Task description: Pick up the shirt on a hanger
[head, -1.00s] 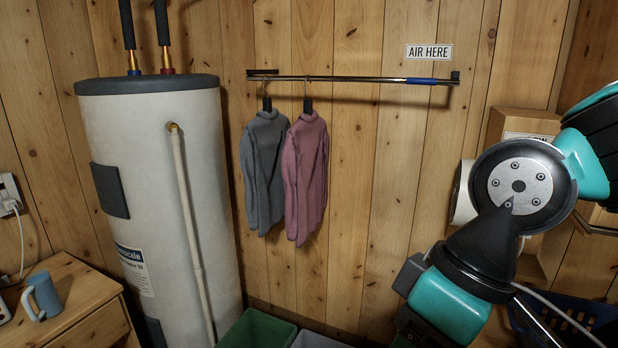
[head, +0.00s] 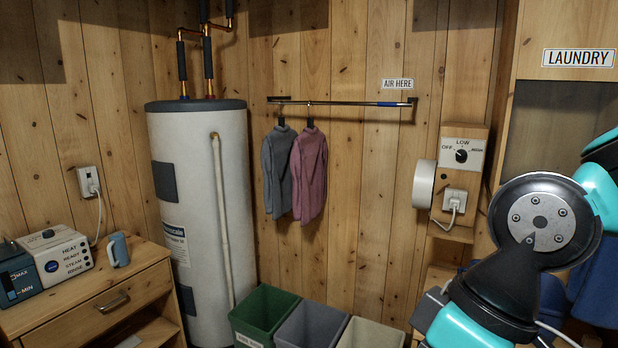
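Two long-sleeved shirts hang side by side on hangers from a wall rail (head: 345,102). The left shirt (head: 277,172) is dark grey; the right shirt (head: 309,176) is dusty pink and slightly overlaps it. Short dark hanger necks with hooks show above both collars; the rest of the hangers is hidden inside the shirts. My teal and black arm fills the lower right, well apart from the shirts. My gripper's fingers are not in view, so what they hold does not show.
Green (head: 264,313), grey (head: 311,327) and beige (head: 372,334) bins stand below the shirts. A white water heater (head: 196,190) stands left of them. The rail's right half is empty, under an "AIR HERE" sign (head: 397,84).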

